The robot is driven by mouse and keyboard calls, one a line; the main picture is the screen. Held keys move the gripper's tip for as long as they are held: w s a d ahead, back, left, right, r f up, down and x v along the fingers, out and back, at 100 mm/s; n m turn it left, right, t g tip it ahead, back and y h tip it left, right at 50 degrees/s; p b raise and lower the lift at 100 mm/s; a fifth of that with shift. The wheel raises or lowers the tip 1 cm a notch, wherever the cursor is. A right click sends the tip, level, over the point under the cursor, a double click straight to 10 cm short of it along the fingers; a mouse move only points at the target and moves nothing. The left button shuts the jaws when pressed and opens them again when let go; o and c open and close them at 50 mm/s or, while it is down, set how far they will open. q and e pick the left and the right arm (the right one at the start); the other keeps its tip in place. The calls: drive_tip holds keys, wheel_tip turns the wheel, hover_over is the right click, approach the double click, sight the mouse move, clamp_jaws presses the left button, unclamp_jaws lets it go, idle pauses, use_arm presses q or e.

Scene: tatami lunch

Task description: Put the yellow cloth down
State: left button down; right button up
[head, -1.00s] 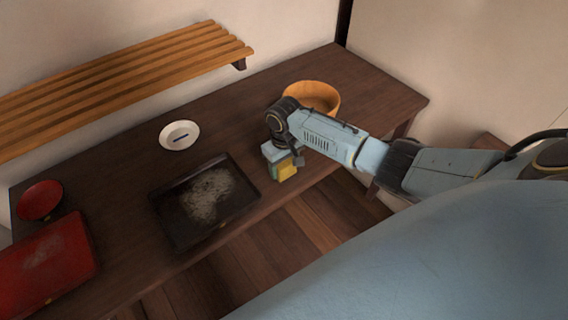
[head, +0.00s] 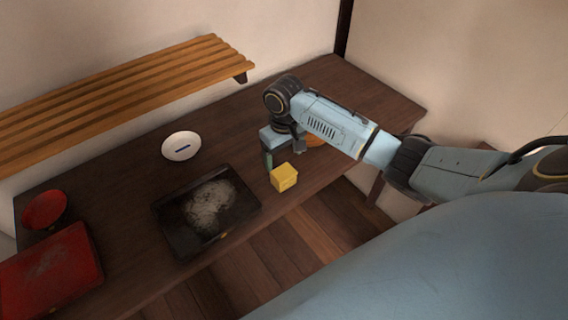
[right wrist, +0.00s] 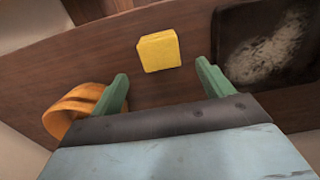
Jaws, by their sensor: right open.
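The yellow cloth (head: 284,177), a folded block shape, rests on the dark wooden table near its front edge, just right of the black tray. It also shows in the right wrist view (right wrist: 159,51), beyond the fingertips and clear of them. My right gripper (head: 283,158) is open and empty, raised above the table just behind the cloth. Its two green fingers stand wide apart in the right wrist view (right wrist: 161,72). My left gripper is not in view.
The black tray (head: 167,219) has a pale dusty patch on its floor. A white dish (head: 181,146), a red bowl (head: 45,209) and a red box (head: 50,270) stand further left. A wooden bowl (right wrist: 77,109) is mostly hidden by my arm in the head view. A slatted shelf (head: 120,95) hangs behind.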

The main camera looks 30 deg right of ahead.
drive_tip(key=shift+r, duration=1.4)
